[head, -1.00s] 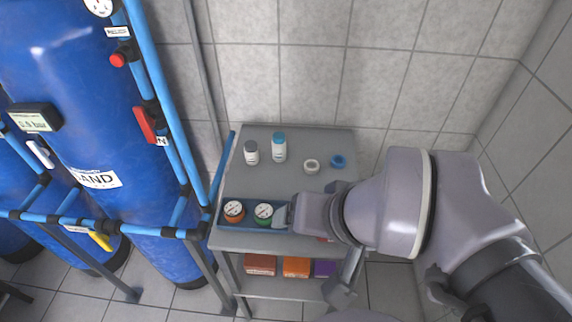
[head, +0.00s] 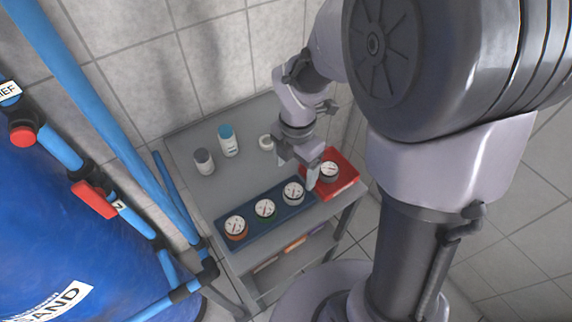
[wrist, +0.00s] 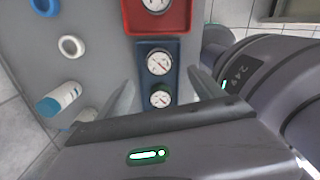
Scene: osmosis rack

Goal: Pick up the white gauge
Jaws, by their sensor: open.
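The white gauge (head: 293,193) stands in the blue tray (head: 226,246), at the end nearest the red tray. My gripper (head: 297,172) is open and empty, just above and beside the white gauge, with one finger near its right side. In the wrist view the white gauge (wrist: 159,63) lies ahead between the directions of the two spread fingers (wrist: 160,80). The green gauge (head: 264,208) and the orange gauge (head: 235,226) stand in the same tray; in the wrist view only one other gauge (wrist: 160,99) shows there. I cannot tell contact with the white gauge.
A red tray (head: 345,184) holding another gauge (head: 329,170) adjoins the blue tray. Blue pipes and tanks stand left of the cart.

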